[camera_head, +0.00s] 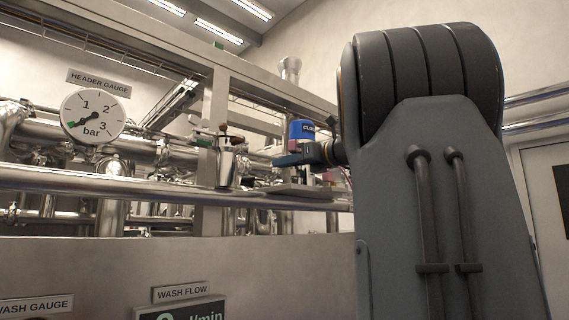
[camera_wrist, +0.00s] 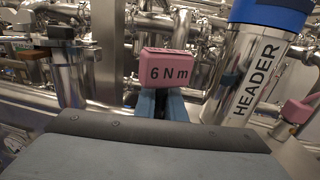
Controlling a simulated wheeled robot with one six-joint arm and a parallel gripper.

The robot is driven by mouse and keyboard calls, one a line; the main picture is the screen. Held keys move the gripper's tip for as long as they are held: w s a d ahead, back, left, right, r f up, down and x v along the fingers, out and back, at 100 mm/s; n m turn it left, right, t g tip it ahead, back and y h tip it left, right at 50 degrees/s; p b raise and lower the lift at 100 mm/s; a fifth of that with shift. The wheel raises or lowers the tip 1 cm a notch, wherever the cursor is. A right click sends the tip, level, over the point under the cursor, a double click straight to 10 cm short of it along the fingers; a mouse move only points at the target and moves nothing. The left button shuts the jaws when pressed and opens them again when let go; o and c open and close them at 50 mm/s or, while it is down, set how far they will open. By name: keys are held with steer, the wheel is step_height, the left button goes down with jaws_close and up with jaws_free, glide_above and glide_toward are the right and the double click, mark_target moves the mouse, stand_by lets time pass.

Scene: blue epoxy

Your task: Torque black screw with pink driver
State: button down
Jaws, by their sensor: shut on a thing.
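My gripper (camera_wrist: 161,101) has blue fingers and is shut on the pink driver (camera_wrist: 165,67), whose pink block reads "6 N m" in the wrist view. The driver's lower part is hidden by the fingers and my wrist. In the head view my gripper (camera_head: 288,159) reaches left from behind my large grey arm, over the rail behind the panel. I cannot make out the black screw in either view.
A steel cylinder labelled HEADER (camera_wrist: 254,78) with a blue cap (camera_head: 302,130) stands close to the gripper. Another pink part (camera_wrist: 297,110) is at the wrist view's right. A metal cup (camera_head: 226,166) holding tools stands left on the rail. A bar gauge (camera_head: 93,116) is farther left.

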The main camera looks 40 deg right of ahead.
steer(key=shift+f+b, duration=0.6)
steer(key=shift+f, duration=0.5)
steer(key=c, duration=1.7)
jaws_free()
steer(key=shift+c, duration=0.2)
steer(key=shift+r+p, duration=0.75)
steer(key=shift+p, duration=0.15)
